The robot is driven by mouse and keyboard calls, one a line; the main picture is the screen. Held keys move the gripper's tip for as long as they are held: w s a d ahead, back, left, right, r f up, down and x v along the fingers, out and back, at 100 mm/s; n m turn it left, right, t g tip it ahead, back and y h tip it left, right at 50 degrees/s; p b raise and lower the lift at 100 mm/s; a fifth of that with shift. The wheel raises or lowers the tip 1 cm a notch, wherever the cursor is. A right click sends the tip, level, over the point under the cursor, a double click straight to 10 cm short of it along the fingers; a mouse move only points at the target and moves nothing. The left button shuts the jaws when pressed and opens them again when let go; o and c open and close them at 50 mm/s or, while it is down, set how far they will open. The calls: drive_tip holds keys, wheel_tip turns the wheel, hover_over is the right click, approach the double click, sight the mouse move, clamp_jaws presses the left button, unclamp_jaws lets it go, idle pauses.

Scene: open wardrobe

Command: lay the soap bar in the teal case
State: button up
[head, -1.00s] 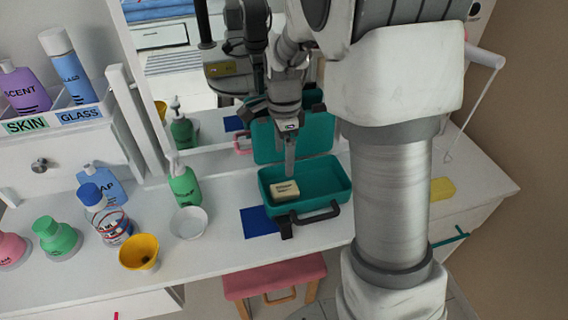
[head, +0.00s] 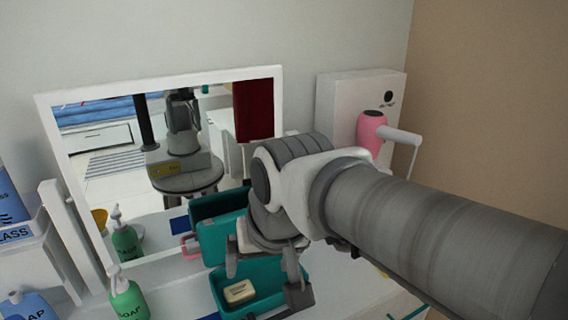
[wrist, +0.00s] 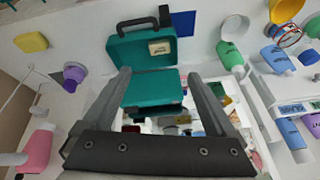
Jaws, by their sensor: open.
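The teal case (head: 222,243) stands open on the white counter in front of the mirror, its lid raised toward the glass. The cream soap bar (head: 240,291) lies inside the case's tray, toward its left side. In the wrist view the tray (wrist: 130,48) and the soap bar (wrist: 160,48) show at the top, with the lid (wrist: 150,88) below. My gripper (head: 262,268) is open and empty above the case, apart from the soap. In the wrist view its two fingers (wrist: 159,76) are spread wide, with the soap beyond their tips.
A mirror (head: 100,150) stands behind the case. A green soap bottle (head: 127,298) is to its left. A pink hair dryer (head: 371,130) hangs at a white wall unit at right. The wrist view also shows a blue mat (wrist: 183,24), white bowl (wrist: 235,27) and yellow block (wrist: 31,42).

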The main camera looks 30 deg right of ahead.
drive_tip(key=shift+s+n+t, duration=0.4)
drive_tip(key=shift+s+n, duration=0.9)
drive_tip(key=shift+s, duration=0.15)
